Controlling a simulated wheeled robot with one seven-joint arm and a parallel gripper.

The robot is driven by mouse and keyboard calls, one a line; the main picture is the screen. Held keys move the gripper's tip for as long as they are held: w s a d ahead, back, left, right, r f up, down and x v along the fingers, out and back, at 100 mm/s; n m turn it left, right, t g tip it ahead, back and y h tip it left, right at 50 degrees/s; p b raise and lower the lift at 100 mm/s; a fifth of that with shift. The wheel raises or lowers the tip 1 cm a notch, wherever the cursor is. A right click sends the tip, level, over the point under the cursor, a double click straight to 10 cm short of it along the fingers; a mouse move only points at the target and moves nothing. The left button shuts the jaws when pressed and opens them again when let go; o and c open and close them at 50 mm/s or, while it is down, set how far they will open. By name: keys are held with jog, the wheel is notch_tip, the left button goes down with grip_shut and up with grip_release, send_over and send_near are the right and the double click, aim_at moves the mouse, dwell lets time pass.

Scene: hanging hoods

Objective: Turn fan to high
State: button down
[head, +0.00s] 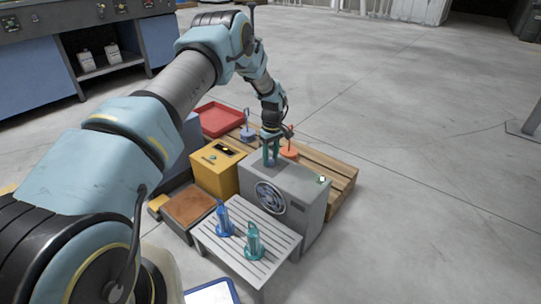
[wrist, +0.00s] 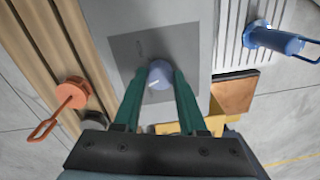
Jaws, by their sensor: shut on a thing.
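A grey box with a round fan grille (head: 270,198) in its front stands in the middle of the head view. My gripper (head: 271,162) points down at the box's top. In the wrist view a round blue-grey knob (wrist: 160,74) with a pale pointer line sits on a darker grey square plate (wrist: 135,62). A small mark shows on the plate, too faint to read. My gripper's green fingers (wrist: 160,80) are on both sides of the knob, shut on it. In the head view the fingers hide the knob.
A small button or light (head: 322,180) is on the box's right top. A slatted table (head: 265,258) with blue (head: 225,218) and teal (head: 253,242) items stands in front. A yellow box (head: 214,176) is left, a red tray (head: 220,117) behind, an orange hook-topped item (head: 290,152) nearby.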

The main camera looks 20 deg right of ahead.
jog(key=m+p, duration=0.1)
jog(key=m, duration=0.3)
jog(key=shift+r+m, duration=0.1)
jog(key=shift+m, duration=0.2)
jog(key=m, duration=0.3)
jog(key=shift+m+p, duration=0.3)
jog(key=shift+p, duration=0.05)
jog(key=m, duration=0.4)
jog(key=shift+s+t+p, duration=0.1)
jog(key=shift+t+p, duration=0.2)
jog(key=shift+m, duration=1.7)
jog(key=shift+c, duration=2.3)
grip_release()
